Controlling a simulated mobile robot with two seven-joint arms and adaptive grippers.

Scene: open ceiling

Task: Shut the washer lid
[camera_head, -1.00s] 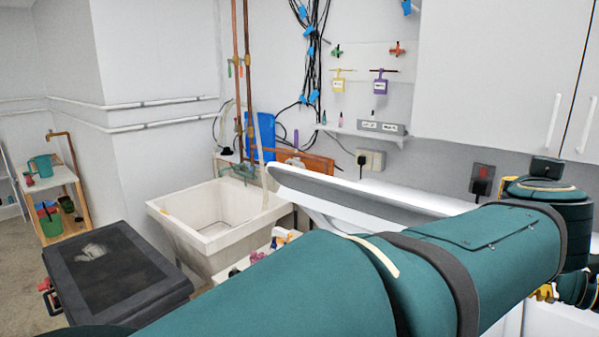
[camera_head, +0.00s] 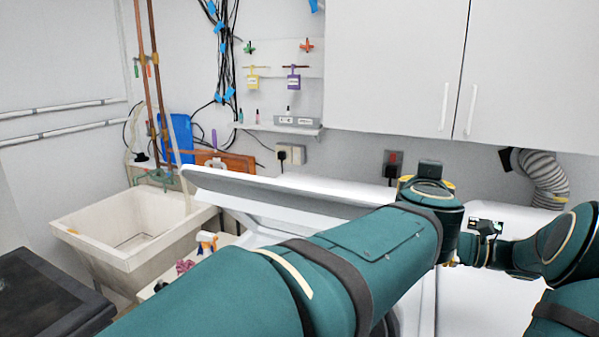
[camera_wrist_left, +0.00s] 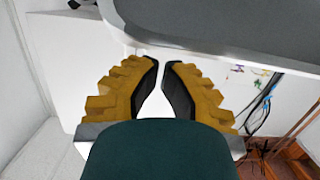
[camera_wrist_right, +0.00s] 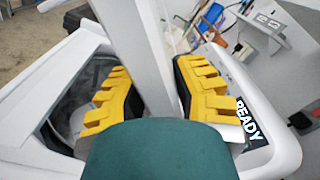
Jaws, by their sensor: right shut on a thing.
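The washer lid (camera_head: 300,189) is white with a grey panel and stands raised and tilted in the head view, partly hidden by my arm. A grey panel with a white rim, apparently the lid (camera_wrist_left: 225,30), fills the top of the left wrist view. My left gripper (camera_wrist_left: 162,65) is below it, its fingertips nearly together and nothing seen between them. My right gripper (camera_wrist_right: 153,75) is shut on a white bar (camera_wrist_right: 145,50), apparently the lid's edge. Beyond it are the washer's opening (camera_wrist_right: 75,100) and a panel reading "READY" (camera_wrist_right: 248,122).
A white sink (camera_head: 120,235) stands left of the washer, with a dark box (camera_head: 45,295) in front. Wall cupboards (camera_head: 400,70) hang above. A ribbed grey hose (camera_head: 545,178) is at the right. My large arm crosses the lower head view.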

